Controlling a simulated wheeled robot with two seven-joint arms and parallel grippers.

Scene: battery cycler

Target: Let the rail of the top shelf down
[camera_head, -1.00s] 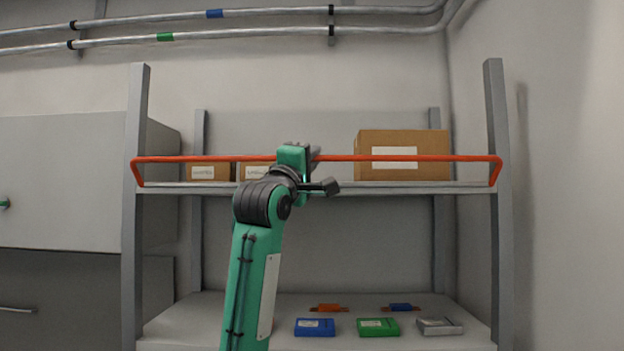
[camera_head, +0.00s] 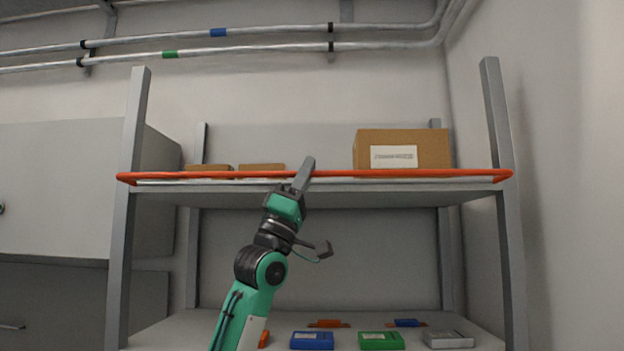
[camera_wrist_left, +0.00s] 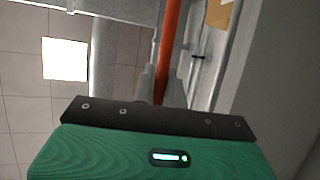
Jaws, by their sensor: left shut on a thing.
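The orange rail (camera_head: 420,173) runs across the front of the top shelf (camera_head: 380,198), between the two front posts. Its bar now lies just above the shelf's front edge, with its side arms tilted outward toward me. My left gripper (camera_head: 304,174) is at the rail's middle, with its fingers pointing up across the bar. In the left wrist view the fingers (camera_wrist_left: 156,84) are shut on the orange rail (camera_wrist_left: 171,38), which runs away between them. My right gripper is not in view.
A large cardboard box (camera_head: 430,145) and two smaller boxes (camera_head: 210,168) stand on the top shelf behind the rail. The lower shelf holds blue (camera_head: 312,341), green (camera_head: 381,341) and grey (camera_head: 447,340) flat cases. A grey cabinet (camera_head: 60,190) stands left; pipes (camera_head: 270,50) run above.

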